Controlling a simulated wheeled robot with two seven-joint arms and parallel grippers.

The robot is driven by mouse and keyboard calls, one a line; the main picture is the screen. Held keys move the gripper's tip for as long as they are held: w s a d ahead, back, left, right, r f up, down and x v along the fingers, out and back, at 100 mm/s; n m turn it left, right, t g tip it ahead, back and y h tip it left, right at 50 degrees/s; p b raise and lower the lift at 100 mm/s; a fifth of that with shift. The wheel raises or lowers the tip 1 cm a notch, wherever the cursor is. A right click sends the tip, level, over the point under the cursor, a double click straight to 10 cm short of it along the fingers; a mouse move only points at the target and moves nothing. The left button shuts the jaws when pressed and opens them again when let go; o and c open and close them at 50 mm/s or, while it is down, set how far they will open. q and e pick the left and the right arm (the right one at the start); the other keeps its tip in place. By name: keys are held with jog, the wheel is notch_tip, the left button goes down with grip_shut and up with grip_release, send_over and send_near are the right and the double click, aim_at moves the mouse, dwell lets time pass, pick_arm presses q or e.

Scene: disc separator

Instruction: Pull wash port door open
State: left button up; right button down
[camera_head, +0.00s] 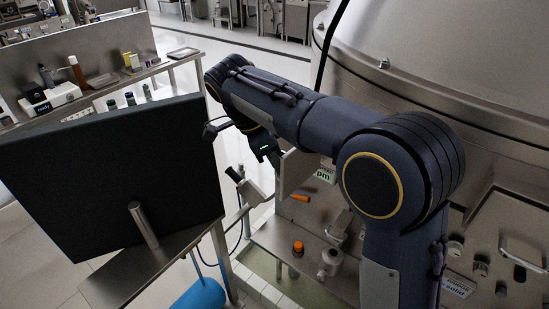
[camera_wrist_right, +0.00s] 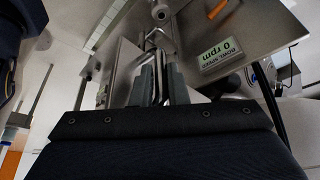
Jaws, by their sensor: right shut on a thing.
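My right gripper (camera_head: 271,157) reaches down from the raised arm to the front of the steel machine. In the right wrist view its two grey fingers (camera_wrist_right: 161,82) are closed around a thin bright metal piece, which seems to be the handle of the wash port door. A flat metal plate, apparently the wash port door (camera_wrist_right: 122,68), stands edge-out beside the fingers; it also seems to show in the head view as a pale plate (camera_head: 292,174). The fingers and wrist hide part of the grip and the port opening. My left gripper is not in view.
A steel panel beside the fingers carries a "0 rpm" display (camera_wrist_right: 221,55) and an orange handle (camera_wrist_right: 217,9). A steel ledge with an orange-capped fitting (camera_head: 298,248) lies below. A large black screen (camera_head: 110,180) stands at left; the big steel vessel (camera_head: 440,60) fills the right back.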

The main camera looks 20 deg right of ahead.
jog(key=shift+w+d+r, duration=0.2)
jog(key=shift+w+d, duration=0.15)
jog(key=c, duration=1.8)
grip_release()
jog(key=o, duration=0.3)
jog(key=shift+d+f, duration=0.1)
jog(key=shift+d, duration=0.05)
jog(key=shift+o, duration=0.2)
jog(key=v, duration=0.8)
